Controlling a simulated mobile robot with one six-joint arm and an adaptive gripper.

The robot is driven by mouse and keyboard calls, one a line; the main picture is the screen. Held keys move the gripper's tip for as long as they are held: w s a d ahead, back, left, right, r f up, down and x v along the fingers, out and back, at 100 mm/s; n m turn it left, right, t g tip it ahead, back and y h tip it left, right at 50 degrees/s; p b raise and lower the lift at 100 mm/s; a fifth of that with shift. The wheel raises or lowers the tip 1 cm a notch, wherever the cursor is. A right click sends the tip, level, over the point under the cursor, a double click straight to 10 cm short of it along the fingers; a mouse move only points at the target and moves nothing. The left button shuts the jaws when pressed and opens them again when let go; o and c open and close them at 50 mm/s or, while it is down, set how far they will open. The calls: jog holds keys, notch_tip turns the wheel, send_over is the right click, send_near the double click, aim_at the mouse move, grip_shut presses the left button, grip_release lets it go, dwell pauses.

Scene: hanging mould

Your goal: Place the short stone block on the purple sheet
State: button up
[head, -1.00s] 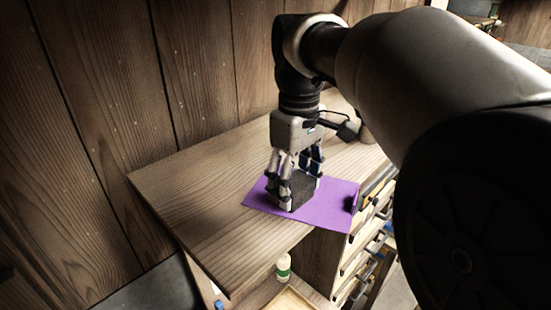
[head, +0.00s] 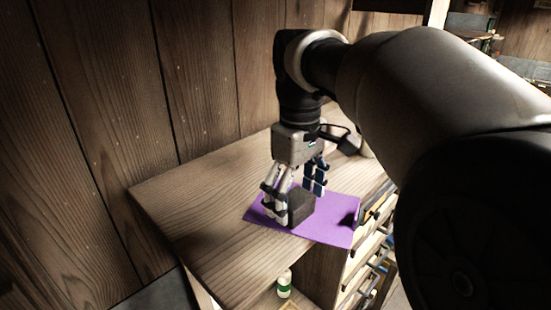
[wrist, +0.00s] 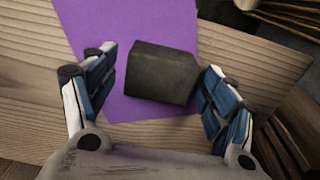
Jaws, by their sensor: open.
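The short stone block (head: 301,207) is dark grey and lies on the purple sheet (head: 335,222), which is spread over the wooden bench top. In the wrist view the block (wrist: 160,76) sits on the sheet (wrist: 130,22), towards its near edge. My gripper (head: 296,201) points down over the block and is open, with one finger on each side. In the wrist view a gap shows between each finger of my gripper (wrist: 160,64) and the block. In the head view the near finger hides part of the block.
The wooden bench top (head: 200,205) is clear to the left of the sheet. A plank wall (head: 90,120) stands behind it. Open drawers (head: 372,235) with items are at the right, close to the sheet. A small green-and-white bottle (head: 284,284) stands below the bench top.

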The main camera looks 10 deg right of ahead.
aim_at(296, 198)
notch_tip(296, 198, up, 12)
jog(key=p, duration=0.2)
jog(key=s+d+f+m+t, duration=0.2)
jog(key=s+f+m+t, duration=0.2)
jog(key=s+f, duration=1.5)
jog(key=m, duration=0.3)
jog(key=shift+s+d+f+t, duration=0.25)
jog(key=shift+f+t, duration=0.05)
notch_tip(296, 198, down, 29)
jog(key=b, duration=2.8)
jog(key=shift+r+b, duration=0.2)
jog(key=shift+b, duration=0.2)
